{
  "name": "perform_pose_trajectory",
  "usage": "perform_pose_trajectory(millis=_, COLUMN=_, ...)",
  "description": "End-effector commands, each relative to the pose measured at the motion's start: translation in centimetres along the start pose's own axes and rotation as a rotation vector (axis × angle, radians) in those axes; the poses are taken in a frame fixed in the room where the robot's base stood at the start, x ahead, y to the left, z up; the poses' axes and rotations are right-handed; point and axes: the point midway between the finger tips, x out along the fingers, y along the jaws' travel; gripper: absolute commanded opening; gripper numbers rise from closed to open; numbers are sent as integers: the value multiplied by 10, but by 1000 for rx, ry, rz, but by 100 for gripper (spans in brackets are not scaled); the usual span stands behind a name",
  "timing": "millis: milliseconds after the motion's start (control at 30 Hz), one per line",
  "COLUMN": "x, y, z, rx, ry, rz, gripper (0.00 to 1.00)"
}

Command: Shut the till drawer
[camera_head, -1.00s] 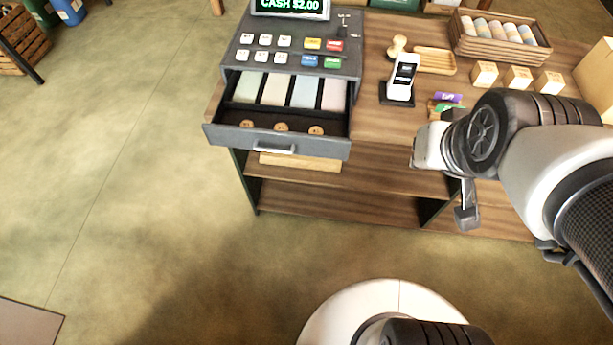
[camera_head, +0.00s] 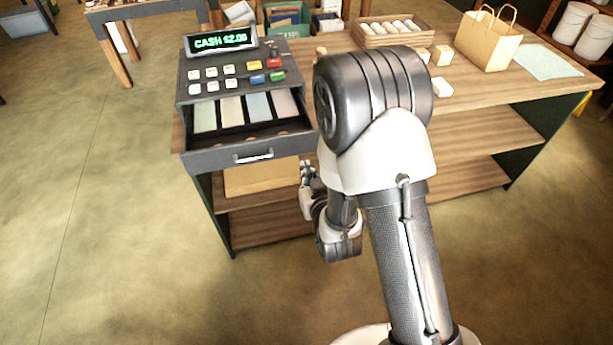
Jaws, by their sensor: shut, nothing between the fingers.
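The till (camera_head: 230,82) stands on the left end of the wooden counter, its display reading CASH $2.00. Its grey drawer (camera_head: 215,159) is pulled out toward me, with pale banknotes in the rear slots and coins in the front part. A silver handle (camera_head: 253,156) is on the drawer front. My gripper (camera_head: 306,171) is shut and empty. It appears just right of and below the drawer's right front corner, apart from the handle. My arm partly hides it and the area right of the till.
A wooden counter (camera_head: 480,95) with open shelves extends to the right. On it are a crate of rolls (camera_head: 393,30), small boxes (camera_head: 442,55) and a paper bag (camera_head: 487,40). A flat box (camera_head: 262,177) sits on the shelf below the drawer. The floor at left is clear.

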Motion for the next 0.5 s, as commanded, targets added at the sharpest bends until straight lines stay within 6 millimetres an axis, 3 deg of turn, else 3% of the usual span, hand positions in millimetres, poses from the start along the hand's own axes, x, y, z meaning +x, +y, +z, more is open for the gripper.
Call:
perform_pose_trajectory(millis=167, x=13, y=-1, z=-5, rx=-1, ry=14, rz=-2, gripper=0)
perform_pose_trajectory(millis=500, x=69, y=-1, z=-19, rx=-1, ry=14, rz=-2, gripper=0)
